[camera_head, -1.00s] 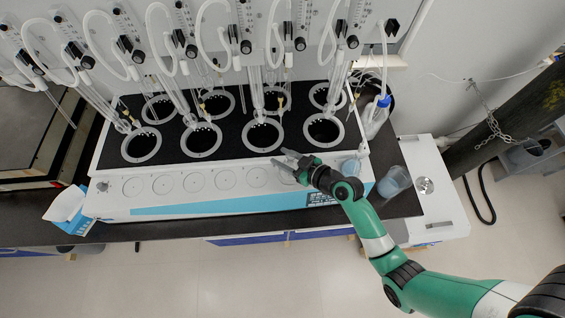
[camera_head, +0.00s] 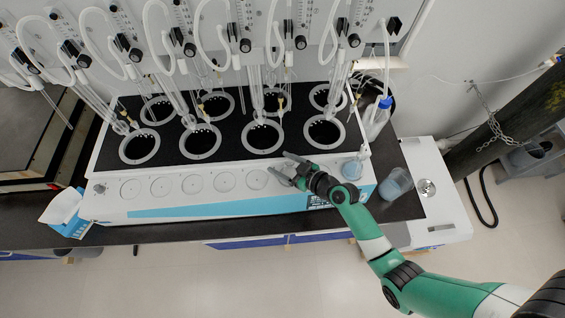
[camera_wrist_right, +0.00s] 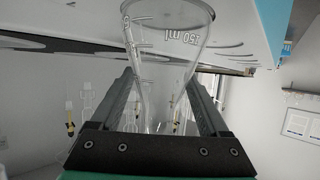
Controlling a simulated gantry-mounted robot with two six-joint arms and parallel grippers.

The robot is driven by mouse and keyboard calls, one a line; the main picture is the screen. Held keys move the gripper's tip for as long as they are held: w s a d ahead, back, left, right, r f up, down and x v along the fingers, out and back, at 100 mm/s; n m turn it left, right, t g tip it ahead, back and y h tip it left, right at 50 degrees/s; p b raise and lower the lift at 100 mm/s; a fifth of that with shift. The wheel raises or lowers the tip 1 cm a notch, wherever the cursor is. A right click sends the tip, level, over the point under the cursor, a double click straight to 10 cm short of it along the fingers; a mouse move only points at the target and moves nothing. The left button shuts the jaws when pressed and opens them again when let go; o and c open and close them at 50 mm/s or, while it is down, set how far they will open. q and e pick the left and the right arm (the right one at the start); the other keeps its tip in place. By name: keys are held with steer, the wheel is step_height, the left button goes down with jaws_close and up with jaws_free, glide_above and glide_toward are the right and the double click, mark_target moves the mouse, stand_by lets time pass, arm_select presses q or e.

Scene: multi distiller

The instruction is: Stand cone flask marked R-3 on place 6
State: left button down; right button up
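My right gripper (camera_head: 277,164) is over the right part of the white front ledge of the distiller, near the end of the row of round places. Its fingers are spread. In the right wrist view a clear glass cone flask (camera_wrist_right: 165,40) with "150 ml" on it shows upside down, its narrow part between the two fingers. The flask is too faint to make out in the head view, and I cannot read an R-3 mark or tell whether its base touches the ledge. Place 6 is not clear to see under the gripper. My left gripper is out of view.
Several round places (camera_head: 192,184) lie bare to the left along the ledge. A clear glass vessel (camera_head: 352,169) stands at the ledge's right end. A plastic beaker (camera_head: 397,183) and a blue-capped bottle (camera_head: 378,117) stand to the right. Black heating wells (camera_head: 262,136) and glass tubes rise behind.

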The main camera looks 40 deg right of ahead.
steer(key=shift+r, duration=0.2)
steer(key=shift+s+r, duration=0.1)
steer(key=shift+s, duration=0.25)
steer(key=p+v, duration=0.1)
steer(key=v, duration=1)
steer(key=shift+s+d, duration=0.1)
steer(key=shift+s, duration=0.05)
